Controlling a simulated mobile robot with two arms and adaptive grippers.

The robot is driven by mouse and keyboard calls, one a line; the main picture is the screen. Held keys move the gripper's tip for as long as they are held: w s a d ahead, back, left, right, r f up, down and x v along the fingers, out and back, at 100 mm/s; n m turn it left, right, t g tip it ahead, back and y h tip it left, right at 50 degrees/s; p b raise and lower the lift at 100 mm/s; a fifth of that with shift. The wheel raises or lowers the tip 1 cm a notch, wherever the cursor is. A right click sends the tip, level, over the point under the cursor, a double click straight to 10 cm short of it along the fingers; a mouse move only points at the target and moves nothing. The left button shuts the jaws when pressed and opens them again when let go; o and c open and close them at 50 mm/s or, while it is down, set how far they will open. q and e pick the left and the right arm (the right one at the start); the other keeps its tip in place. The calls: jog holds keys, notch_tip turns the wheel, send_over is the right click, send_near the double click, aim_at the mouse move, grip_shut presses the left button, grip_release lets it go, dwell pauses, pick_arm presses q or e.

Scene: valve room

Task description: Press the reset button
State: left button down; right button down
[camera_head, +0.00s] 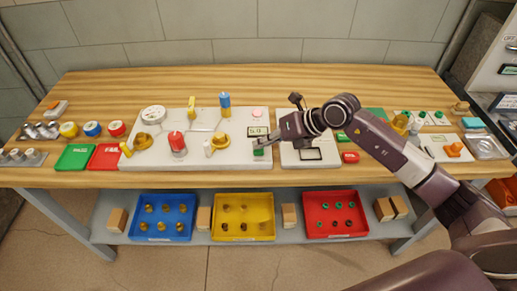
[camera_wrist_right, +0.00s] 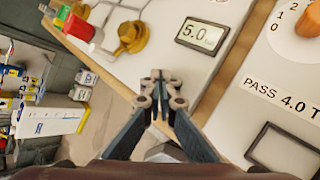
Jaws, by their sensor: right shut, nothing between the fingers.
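The white valve board (camera_head: 215,155) lies on the wooden bench. At its right end are a round pink button (camera_head: 257,113), a small display (camera_head: 257,131) and a small green piece (camera_head: 258,152) near the front edge. I cannot read which is the reset button. My right gripper (camera_head: 259,143) is shut and empty, over this right end, between the display and the green piece. In the wrist view its closed fingertips (camera_wrist_right: 161,77) lie just below the display (camera_wrist_right: 203,33), which reads 5.0. The green piece is not visible there. I cannot tell whether the tips touch anything. My left gripper is not in view.
A red-topped valve (camera_head: 177,143), yellow valves (camera_head: 220,142) and a blue-topped part (camera_head: 225,104) stand left of the gripper. A second white panel (camera_head: 293,157) with a PASS label (camera_wrist_right: 285,97) is at the right. Blue (camera_head: 160,239), yellow (camera_head: 243,238) and red (camera_head: 335,235) trays sit below.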

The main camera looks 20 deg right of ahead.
aim_at(261, 150)
jog(key=shift+f, duration=0.25)
dwell(0.3)
jog(key=shift+r+p, duration=0.55)
jog(key=shift+r, duration=0.45)
notch_tip(261, 150, up, 5)
jog(key=p, duration=0.3)
dwell(0.6)
